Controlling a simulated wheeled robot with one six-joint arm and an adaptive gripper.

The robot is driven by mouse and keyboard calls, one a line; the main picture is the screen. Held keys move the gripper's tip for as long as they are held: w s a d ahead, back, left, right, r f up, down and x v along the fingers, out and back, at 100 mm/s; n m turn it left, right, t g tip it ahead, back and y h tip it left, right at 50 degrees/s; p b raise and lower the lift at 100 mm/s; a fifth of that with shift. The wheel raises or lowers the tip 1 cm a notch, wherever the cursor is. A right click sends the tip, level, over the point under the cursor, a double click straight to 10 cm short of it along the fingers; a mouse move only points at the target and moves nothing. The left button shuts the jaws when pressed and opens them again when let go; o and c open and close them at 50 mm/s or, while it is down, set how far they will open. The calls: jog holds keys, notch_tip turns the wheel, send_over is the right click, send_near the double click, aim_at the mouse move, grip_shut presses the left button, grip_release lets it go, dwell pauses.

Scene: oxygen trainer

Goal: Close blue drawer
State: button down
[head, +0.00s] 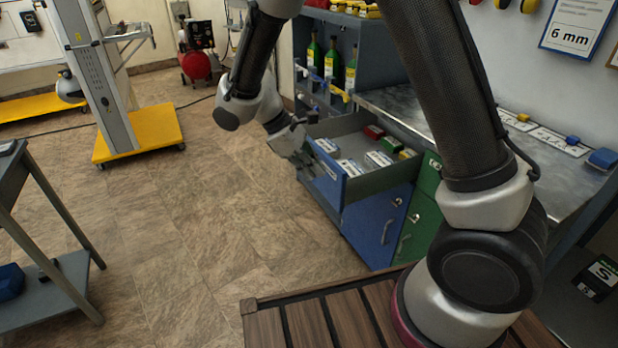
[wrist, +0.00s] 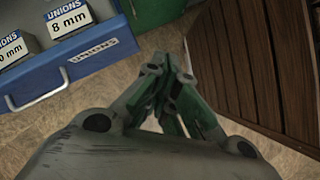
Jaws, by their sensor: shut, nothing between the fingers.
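The blue drawer (head: 327,176) is pulled out of the cabinet under the metal worktop, with small boxes inside. In the wrist view its blue front (wrist: 120,40) carries a "UNIONS" label and a pale bar handle (wrist: 38,95). My gripper (head: 303,158) is at the outer side of the drawer front in the head view, partly overlapping it. In the wrist view my gripper (wrist: 176,62) has its fingers together and empty, to the right of the drawer front and apart from the handle. Whether it touches the front cannot be told.
A blue door (head: 375,228) and a green door (head: 418,232) are below and beside the drawer. A shelf with green bottles (head: 330,60) stands behind it. A wood-slatted surface (head: 310,318) is in front.

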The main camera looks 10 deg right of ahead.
jog(key=w+a+f+n+t+h, duration=0.2)
jog(key=w+a+f+n, duration=0.35)
jog(key=f, duration=0.25)
jog(key=n+t, duration=0.1)
jog(key=n, duration=0.2)
send_near(320, 183)
notch_tip(320, 183, down, 4)
jog(key=d, duration=0.2)
jog(key=shift+w+d+m+h, duration=0.25)
jog(key=shift+w+d+h, duration=0.05)
jog(key=shift+h, duration=0.1)
jog(key=shift+r, duration=0.1)
jog(key=w+d, duration=0.2)
jog(key=d, duration=0.8)
jog(key=w+d, duration=0.2)
jog(key=d, duration=0.8)
jog(key=w+d, duration=0.3)
jog(key=d, duration=0.7)
jog(key=shift+d, duration=0.4)
jog(key=shift+w+r, duration=0.1)
